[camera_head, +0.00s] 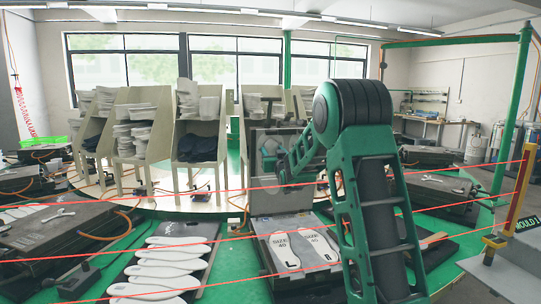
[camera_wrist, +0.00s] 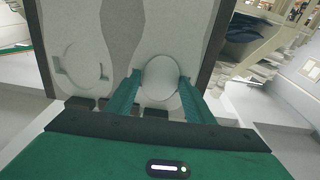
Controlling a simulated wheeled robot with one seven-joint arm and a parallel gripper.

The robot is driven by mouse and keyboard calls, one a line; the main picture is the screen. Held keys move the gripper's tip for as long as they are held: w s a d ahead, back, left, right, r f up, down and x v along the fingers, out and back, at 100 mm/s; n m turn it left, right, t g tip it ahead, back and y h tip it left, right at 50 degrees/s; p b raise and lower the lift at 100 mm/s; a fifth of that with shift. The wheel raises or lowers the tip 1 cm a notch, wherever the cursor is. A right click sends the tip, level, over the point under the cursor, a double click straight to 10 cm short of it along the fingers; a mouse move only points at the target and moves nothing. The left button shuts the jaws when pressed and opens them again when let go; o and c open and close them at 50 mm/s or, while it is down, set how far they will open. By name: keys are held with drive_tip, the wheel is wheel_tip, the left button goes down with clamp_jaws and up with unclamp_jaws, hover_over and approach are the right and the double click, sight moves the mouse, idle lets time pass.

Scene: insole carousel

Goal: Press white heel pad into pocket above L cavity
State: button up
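The mould's upright lid (camera_head: 258,137) stands behind its lower half (camera_head: 262,224), which has cavities marked SIZE 40, L and R. The wrist view shows the lid's grey face (camera_wrist: 116,30) close up. A bare round pocket (camera_wrist: 84,64) with side slots is at left. At right, the pale oval heel pad (camera_wrist: 160,80) lies between the two green fingers of my gripper (camera_wrist: 161,78), with a finger against each side. The pad is at the lid face; how deep it sits in a pocket cannot be told. My gripper (camera_head: 268,158) is small and partly hidden in the head view.
Racks of insoles (camera_head: 200,120) stand on the carousel left of the lid. A board of white insoles (camera_head: 165,260) lies front left. Red lines cross the head view in front. Another mould (camera_head: 440,185) is at right, beyond my arm.

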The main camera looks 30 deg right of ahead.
drive_tip(key=shift+o, duration=1.2)
drive_tip(key=shift+w+r, duration=0.1)
drive_tip(key=shift+r, duration=0.3)
drive_tip(key=shift+a, duration=0.2)
drive_tip(key=shift+w+a, duration=0.15)
drive_tip(key=shift+a, duration=0.1)
drive_tip(key=shift+s+a+f, duration=0.1)
drive_tip(key=shift+s, duration=0.3)
drive_tip(key=d+v, duration=0.1)
drive_tip(key=v, duration=0.9)
drive_tip(key=shift+s+f, duration=0.2)
drive_tip(key=shift+f, duration=0.25)
